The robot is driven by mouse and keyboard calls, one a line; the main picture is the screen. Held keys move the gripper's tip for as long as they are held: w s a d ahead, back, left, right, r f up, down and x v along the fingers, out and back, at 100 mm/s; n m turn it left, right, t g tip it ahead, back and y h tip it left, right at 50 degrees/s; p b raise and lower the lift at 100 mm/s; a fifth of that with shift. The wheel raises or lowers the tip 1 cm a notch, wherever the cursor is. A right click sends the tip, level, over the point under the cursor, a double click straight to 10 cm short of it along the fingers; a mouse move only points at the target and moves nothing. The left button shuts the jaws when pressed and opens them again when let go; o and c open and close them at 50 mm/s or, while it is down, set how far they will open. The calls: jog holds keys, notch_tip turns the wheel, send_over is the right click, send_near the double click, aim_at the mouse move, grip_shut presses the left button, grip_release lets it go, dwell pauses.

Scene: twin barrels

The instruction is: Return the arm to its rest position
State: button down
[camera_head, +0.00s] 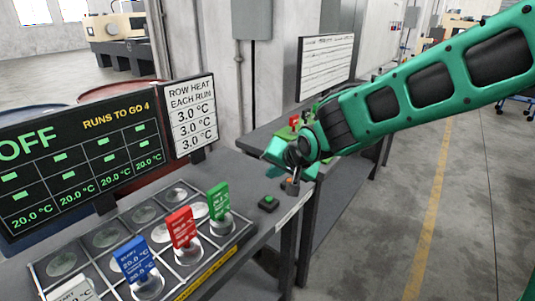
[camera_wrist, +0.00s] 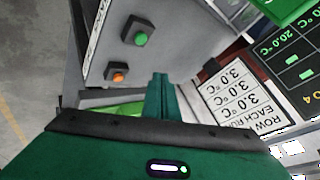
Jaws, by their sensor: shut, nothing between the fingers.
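My green arm reaches in from the right of the head view. My gripper (camera_head: 284,158) hangs over the right end of the grey bench, above and near a small box with an orange button (camera_head: 289,186). In the wrist view my gripper (camera_wrist: 160,78) shows as narrow green fingers close together, shut with nothing between them. The orange button (camera_wrist: 119,76) and the green button (camera_wrist: 140,39) lie to the left of the fingers in that view. The green button box (camera_head: 268,203) stands on the bench in the head view.
A tray (camera_head: 250,229) with several round pads holds blue (camera_head: 131,260), red (camera_head: 181,228) and green (camera_head: 219,202) tagged pieces. A dark display (camera_head: 80,150) reads OFF and RUNS TO GO 4. A row heat sign (camera_head: 193,115) stands beside it. Open floor (camera_head: 400,210) lies to the right.

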jog(key=s+d+m+g+h, duration=0.15)
jog(key=s+d, duration=0.35)
jog(key=d, duration=0.8)
jog(key=s+d+g+h, duration=0.1)
jog(key=s+d+h, duration=0.3)
jog(key=d, duration=1)
jog(key=s+d+g+y, duration=0.1)
jog(key=s+d, duration=0.5)
jog(key=s, duration=0.7)
jog(key=s+d+f+m+g, duration=0.1)
jog(key=s+d+g, duration=0.3)
jog(key=s, duration=0.9)
jog(key=shift+d+f+y, duration=0.3)
jog(key=shift+d+y, duration=0.05)
jog(key=shift+d, duration=0.5)
jog(key=shift+m+g, duration=0.25)
